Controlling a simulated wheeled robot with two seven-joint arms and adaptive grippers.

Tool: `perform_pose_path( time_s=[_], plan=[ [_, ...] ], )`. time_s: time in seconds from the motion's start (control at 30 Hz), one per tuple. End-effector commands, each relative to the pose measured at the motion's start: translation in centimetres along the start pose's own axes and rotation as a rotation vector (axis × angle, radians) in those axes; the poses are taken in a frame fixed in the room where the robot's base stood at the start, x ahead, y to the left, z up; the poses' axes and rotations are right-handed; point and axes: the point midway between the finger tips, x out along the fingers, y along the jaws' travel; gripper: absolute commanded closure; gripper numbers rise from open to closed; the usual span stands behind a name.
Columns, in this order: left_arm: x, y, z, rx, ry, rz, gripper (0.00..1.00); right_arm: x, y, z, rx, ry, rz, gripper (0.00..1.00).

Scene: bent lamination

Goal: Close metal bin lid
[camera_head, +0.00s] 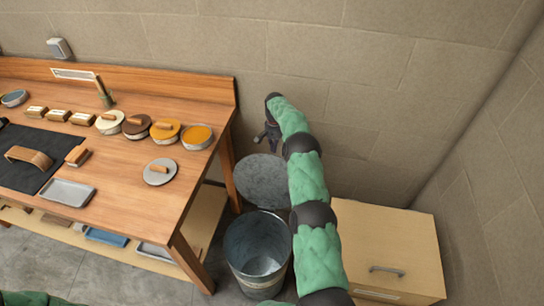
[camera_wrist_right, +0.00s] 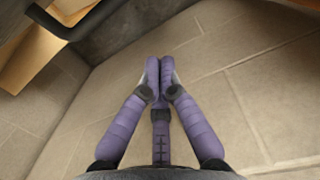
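The metal bin (camera_head: 257,252) stands on the floor between the wooden table and a cabinet, and its mouth is open. Its round grey lid (camera_head: 262,182) is raised at the bin's back edge, toward the wall. My right arm reaches over the bin's right side. My right gripper (camera_head: 270,136) is beyond the lid's top edge, near the wall, partly hidden by the arm. In the right wrist view the purple fingers of the gripper (camera_wrist_right: 159,68) meet at the tips with nothing between them. Whether it touches the lid cannot be told. My left gripper is out of view.
The wooden table (camera_head: 120,165) on the left holds tins, a tray and brushes. A light wooden cabinet (camera_head: 385,240) with a handle stands right of the bin. The stone wall (camera_head: 330,60) is close behind my right gripper.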

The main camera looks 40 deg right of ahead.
Motion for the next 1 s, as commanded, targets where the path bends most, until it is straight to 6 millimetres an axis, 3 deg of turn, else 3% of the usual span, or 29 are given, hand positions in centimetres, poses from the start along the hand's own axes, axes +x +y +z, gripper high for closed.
perform_pose_path(
  time_s=[0.1,0.63,1.0],
  plan=[
    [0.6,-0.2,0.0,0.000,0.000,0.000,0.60,2.6,0.1,0.1,0.000,-0.003,0.001,1.00],
    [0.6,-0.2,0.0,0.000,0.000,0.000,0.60,1.0,0.0,3.3,-0.001,-0.001,0.001,1.00],
    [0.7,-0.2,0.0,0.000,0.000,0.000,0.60,0.8,0.0,3.8,-0.001,0.000,0.000,1.00]
  ],
)
